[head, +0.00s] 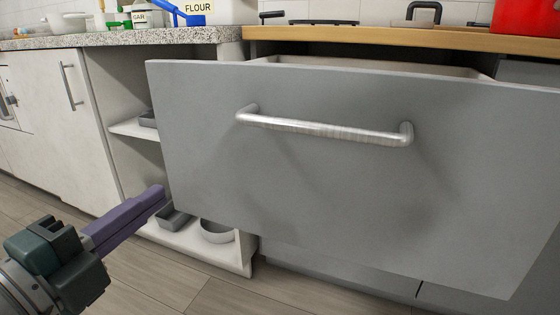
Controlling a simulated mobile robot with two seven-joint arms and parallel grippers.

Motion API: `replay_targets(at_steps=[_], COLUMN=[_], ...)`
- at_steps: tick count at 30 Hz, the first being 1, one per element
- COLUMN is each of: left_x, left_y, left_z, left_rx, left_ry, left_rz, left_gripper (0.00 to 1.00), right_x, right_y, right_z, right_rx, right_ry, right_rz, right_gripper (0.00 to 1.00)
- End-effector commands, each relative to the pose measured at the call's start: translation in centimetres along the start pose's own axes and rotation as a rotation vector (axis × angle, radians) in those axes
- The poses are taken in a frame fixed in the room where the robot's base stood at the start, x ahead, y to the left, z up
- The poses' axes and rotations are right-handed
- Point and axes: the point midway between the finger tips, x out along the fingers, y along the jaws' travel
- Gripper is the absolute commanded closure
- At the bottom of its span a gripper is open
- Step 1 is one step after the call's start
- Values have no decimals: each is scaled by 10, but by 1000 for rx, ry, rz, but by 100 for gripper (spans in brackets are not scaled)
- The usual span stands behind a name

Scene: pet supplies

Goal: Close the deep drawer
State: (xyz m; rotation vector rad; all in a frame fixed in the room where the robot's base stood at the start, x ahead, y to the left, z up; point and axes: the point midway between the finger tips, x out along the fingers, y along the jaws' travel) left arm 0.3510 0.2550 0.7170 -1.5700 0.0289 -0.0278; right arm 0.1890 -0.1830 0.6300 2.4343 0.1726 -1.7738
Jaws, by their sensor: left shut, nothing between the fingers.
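The deep drawer (330,185) stands pulled out, its wide grey front filling the middle and right of the head view. A bare metal bar handle (325,130) runs across its upper part. A strip of the drawer's pale inside shows behind the top edge. My left gripper (160,193) is at the lower left, with its purple fingers shut and empty. Its tips appear close to the left edge of the drawer front; I cannot tell whether they touch it. My right gripper is not in view.
Left of the drawer is an open shelf unit (120,128) with a round bowl (216,231) and grey trays (175,217) inside. The countertops above hold a flour container (198,10) and a red pot (525,17). Bare wooden floor (175,275) lies in front.

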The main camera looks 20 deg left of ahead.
Motion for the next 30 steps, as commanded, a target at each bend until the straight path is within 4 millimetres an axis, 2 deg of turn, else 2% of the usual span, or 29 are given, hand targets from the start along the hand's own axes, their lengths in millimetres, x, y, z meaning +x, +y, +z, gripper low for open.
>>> replay_targets(at_steps=[6,13,19,30], left_x=[49,86,99,100], left_y=[-1,0,0,0], left_z=[0,1,1,1], left_rx=[2,2,-1,-1], left_ry=[0,-2,-2,-2], left_rz=[-4,-2,0,0], left_gripper=[100,100,100,100], right_x=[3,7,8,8], right_y=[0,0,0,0], right_z=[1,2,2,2], right_rx=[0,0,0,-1], right_ry=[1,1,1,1], right_rz=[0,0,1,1], right_gripper=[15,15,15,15])
